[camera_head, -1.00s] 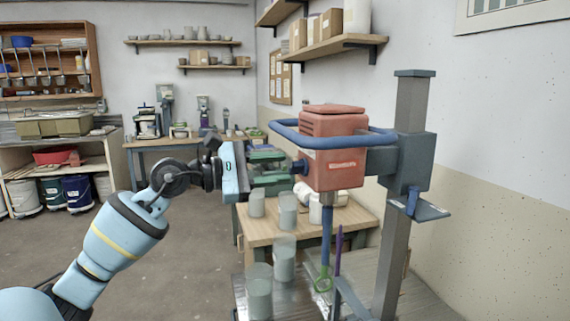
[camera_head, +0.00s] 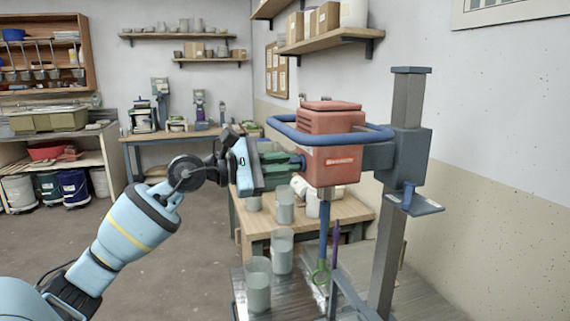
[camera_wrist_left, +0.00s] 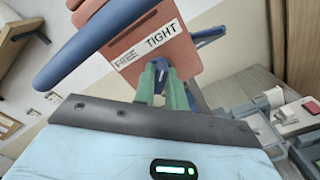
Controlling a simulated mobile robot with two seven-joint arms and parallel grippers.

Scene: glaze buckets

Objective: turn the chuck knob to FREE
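The red mixer head (camera_head: 333,150) is on a grey column. The small blue chuck knob (camera_head: 299,163) is on its left side. In the left wrist view the knob (camera_wrist_left: 160,70) shows between my green fingertips, under a white label (camera_wrist_left: 147,44) reading FREE at left and TIGHT at right. My left gripper (camera_head: 296,164) reaches in from the left; its fingers are close together around the knob and look closed on it. The fingers hide most of the knob, so I cannot tell which word it points to. My right gripper is not in view.
A blue ring handle (camera_head: 290,130) surrounds the head, close above my left gripper. A blue shaft (camera_head: 324,238) hangs below, beside a purple rod (camera_head: 336,245). Several grey-green cups (camera_head: 258,285) stand below on the bench and the wooden table (camera_head: 262,226).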

